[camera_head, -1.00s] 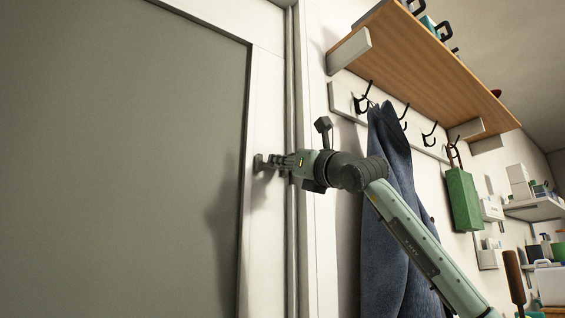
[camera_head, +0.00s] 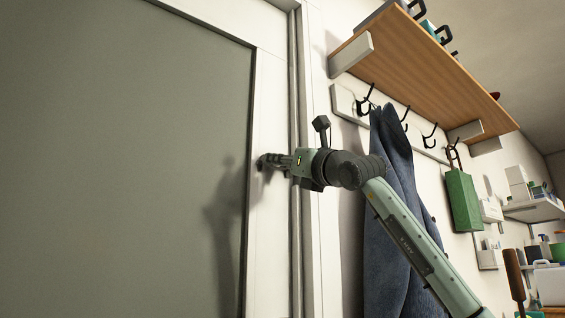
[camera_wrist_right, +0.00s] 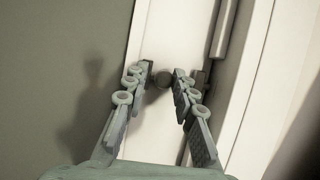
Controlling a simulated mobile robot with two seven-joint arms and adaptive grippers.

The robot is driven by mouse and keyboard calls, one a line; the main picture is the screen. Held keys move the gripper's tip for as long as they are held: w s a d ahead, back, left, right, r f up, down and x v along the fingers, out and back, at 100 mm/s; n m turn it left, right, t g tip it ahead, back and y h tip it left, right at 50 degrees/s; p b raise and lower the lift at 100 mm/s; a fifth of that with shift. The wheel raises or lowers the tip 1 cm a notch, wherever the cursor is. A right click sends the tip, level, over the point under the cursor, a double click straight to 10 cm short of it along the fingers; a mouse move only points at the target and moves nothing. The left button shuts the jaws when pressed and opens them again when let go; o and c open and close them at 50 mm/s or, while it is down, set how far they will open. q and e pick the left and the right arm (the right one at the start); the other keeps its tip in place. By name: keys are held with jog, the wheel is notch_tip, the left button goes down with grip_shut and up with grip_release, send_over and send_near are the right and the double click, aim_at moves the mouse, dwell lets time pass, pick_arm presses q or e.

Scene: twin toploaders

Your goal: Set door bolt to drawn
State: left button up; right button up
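The door (camera_head: 150,170) has a grey panel and a white border. My right gripper (camera_head: 268,161) reaches from the right across the door jamb to the white border. In the right wrist view, its two fingers (camera_wrist_right: 163,72) are apart. A small dark round knob (camera_wrist_right: 163,81), apparently part of the door bolt, shows between the fingertips, with a gap on each side. A dark piece is partly hidden behind the right finger. The fingers hide most of the bolt in the head view, so its position cannot be told. My left gripper is not in view.
A blue coat (camera_head: 387,220) hangs from a hook rail right of the door, behind my right arm. A wooden shelf (camera_head: 425,75) juts out above it. A green box-shaped item (camera_head: 463,198) hangs further right. The grey door panel is clear of objects.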

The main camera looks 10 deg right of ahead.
jog(key=shift+o, duration=0.8)
jog(key=shift+a, duration=0.1)
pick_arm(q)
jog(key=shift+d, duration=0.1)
pick_arm(e)
jog(key=v, duration=1.2)
jog(key=shift+f, duration=0.1)
